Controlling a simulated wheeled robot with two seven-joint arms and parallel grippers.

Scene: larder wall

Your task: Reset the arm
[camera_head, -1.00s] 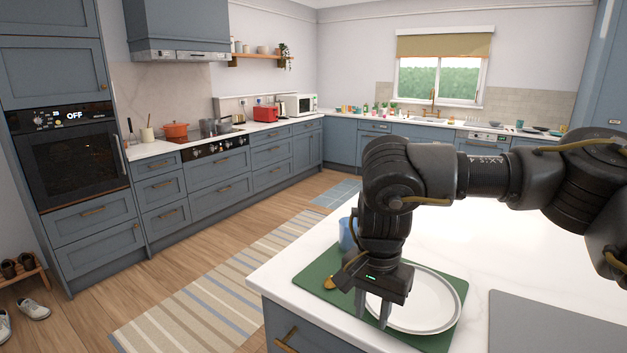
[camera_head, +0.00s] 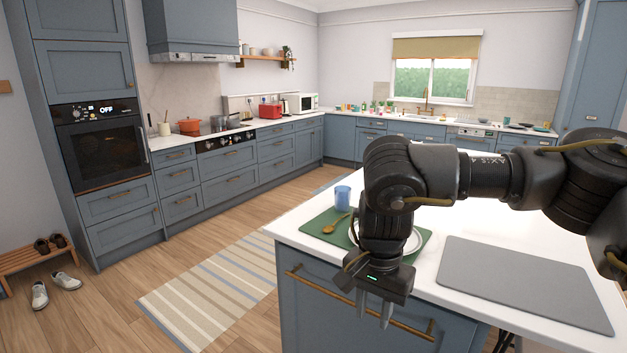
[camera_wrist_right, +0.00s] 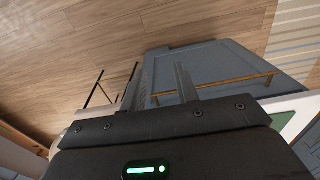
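My right arm comes in from the right in the head view, bent downward. My right gripper (camera_head: 374,309) points down in front of the island's blue front, clear of the worktop edge. Its two fingers stand apart with nothing between them, as the right wrist view also shows (camera_wrist_right: 160,88). My left gripper is in neither view.
The island worktop (camera_head: 450,225) bears a green mat (camera_head: 316,235) with a blue cup (camera_head: 342,198), a gold spoon (camera_head: 335,225) and a white plate (camera_head: 414,243) partly hidden by my arm. A grey mat (camera_head: 520,283) lies right. Brass handle (camera_head: 330,290); striped rug (camera_head: 215,290) left.

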